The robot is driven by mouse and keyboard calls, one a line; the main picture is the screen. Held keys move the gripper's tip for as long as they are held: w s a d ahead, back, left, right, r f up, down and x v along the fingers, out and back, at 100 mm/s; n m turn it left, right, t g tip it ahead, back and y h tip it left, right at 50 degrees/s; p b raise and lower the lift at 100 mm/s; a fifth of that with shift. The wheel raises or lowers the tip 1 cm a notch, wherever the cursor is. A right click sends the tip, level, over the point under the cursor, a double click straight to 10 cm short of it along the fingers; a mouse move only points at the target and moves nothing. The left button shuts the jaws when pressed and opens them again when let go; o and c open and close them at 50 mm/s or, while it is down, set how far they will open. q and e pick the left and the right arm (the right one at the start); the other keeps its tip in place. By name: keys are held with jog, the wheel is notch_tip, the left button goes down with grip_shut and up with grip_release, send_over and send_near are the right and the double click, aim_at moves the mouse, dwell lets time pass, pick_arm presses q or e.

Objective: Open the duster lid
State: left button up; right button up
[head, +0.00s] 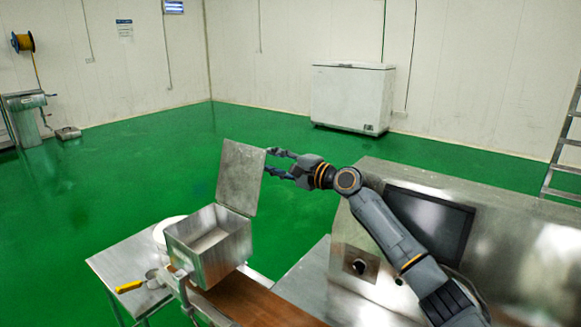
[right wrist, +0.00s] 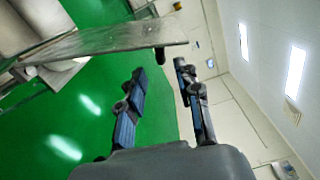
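The duster is an open-topped metal box (head: 209,246) at the lower middle of the head view. Its flat metal lid (head: 240,177) stands raised, roughly upright, at the box's back edge. My right gripper (head: 270,162) is at the upper right edge of the lid, with its fingers apart. In the right wrist view the lid (right wrist: 105,40) is seen nearly edge-on, and a small dark knob (right wrist: 160,55) at its end lies near the gap between the open fingertips (right wrist: 160,70). Contact cannot be made out. My left gripper is not in view.
A metal machine housing with a dark screen (head: 430,222) stands at right, beneath my right arm. A brown belt (head: 258,303) runs under the duster. A side table (head: 122,262) holds a yellow-handled tool (head: 130,287) and a white round container (head: 165,231).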

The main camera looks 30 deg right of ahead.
jog(key=v, duration=0.6)
jog(key=shift+s, duration=0.3)
jog(key=shift+d, duration=0.1)
